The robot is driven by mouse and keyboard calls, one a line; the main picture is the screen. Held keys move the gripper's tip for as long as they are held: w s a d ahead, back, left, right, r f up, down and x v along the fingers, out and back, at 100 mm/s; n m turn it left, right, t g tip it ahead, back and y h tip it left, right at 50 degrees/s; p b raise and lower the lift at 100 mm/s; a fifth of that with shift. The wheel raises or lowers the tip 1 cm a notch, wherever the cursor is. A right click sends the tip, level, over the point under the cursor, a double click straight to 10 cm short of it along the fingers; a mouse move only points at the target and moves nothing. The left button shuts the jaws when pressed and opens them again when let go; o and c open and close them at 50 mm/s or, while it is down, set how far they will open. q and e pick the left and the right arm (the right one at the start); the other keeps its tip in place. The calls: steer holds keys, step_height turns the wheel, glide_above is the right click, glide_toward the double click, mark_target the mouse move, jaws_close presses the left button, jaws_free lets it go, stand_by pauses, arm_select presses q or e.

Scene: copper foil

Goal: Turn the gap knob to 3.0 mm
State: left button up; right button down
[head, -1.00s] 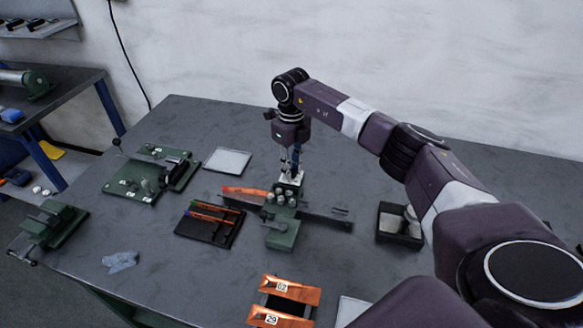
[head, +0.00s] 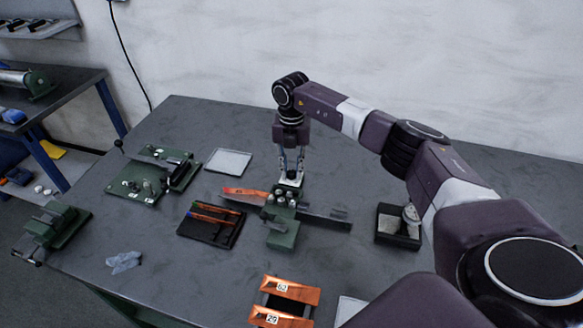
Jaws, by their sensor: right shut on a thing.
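A small green device (head: 282,235) stands in the middle of the table, with several pale round parts on its top and a white plate (head: 291,182) at its back. My right gripper (head: 291,174) points straight down over this white plate. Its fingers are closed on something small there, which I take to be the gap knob. The knob itself is hidden between the fingertips, and no scale or setting can be read at this size. My left gripper is not in view.
Copper strips lie beside the device (head: 246,196) and on a black tray (head: 196,231). A green fixture with a lever (head: 136,186) and a pale sheet (head: 229,161) are to the left. A black box (head: 389,239) stands right. Copper pieces (head: 291,290) lie in front.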

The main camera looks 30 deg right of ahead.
mark_target(292, 172)
steer(key=m, duration=0.2)
steer(key=m+p, duration=0.1)
steer(key=shift+r+m, duration=0.2)
steer(key=shift+m, duration=0.2)
steer(key=m+p, duration=0.1)
steer(key=m, duration=0.2)
steer(key=shift+m, duration=0.3)
steer(key=m+p, duration=0.1)
steer(key=m, duration=0.2)
steer(key=shift+d+m+p, duration=0.1)
steer(key=shift+m+p, duration=0.2)
steer(key=shift+p, duration=0.1)
steer(key=shift+w+m+p, duration=0.1)
steer(key=shift+m+p, duration=0.55)
steer(key=shift+m, duration=0.95)
steer(key=c, duration=1.7)
jaws_free()
steer(key=shift+f, duration=0.1)
steer(key=shift+c, duration=0.2)
step_height(292, 172, up, 12)
